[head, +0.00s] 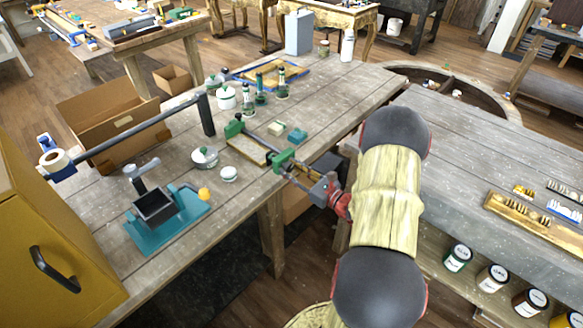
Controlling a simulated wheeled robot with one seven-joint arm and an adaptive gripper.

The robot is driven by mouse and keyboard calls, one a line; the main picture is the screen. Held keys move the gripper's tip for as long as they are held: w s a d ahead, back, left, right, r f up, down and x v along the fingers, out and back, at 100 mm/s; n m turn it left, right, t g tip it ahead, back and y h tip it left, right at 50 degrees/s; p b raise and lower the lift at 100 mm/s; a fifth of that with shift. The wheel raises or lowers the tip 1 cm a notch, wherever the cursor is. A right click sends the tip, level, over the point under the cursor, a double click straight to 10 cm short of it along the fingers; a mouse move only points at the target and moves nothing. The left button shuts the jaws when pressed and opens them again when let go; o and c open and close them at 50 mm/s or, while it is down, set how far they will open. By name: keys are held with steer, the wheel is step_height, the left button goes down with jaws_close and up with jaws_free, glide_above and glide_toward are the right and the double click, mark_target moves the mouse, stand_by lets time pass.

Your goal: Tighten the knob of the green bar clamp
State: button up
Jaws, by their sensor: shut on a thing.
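The green bar clamp lies on the wooden bench near its right edge. Its far green jaw (234,128) and near green jaw (284,159) stand at either end of a light wooden board (248,148) between them. My gripper (302,178) comes in from the lower right at the clamp's near end, by the bench edge. It is shut on the clamp's knob, which is small here and mostly hidden by the fingers.
A teal block (297,135) lies just beyond the clamp. A white lidded pot (204,157) and a small white jar (229,174) stand to its left. Green-topped bottles (260,90) stand farther back. A second bench (455,150) is right of my arm.

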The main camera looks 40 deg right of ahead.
steer(key=shift+m+p, duration=0.8)
steer(key=shift+m, duration=0.2)
steer(key=o, duration=1.2)
steer(key=shift+c, duration=0.2)
steer(key=shift+o, duration=0.2)
steer(key=shift+s, duration=0.1)
steer(key=s, duration=1.1)
steer(key=shift+s+d, duration=0.4)
steer(key=shift+d, duration=0.05)
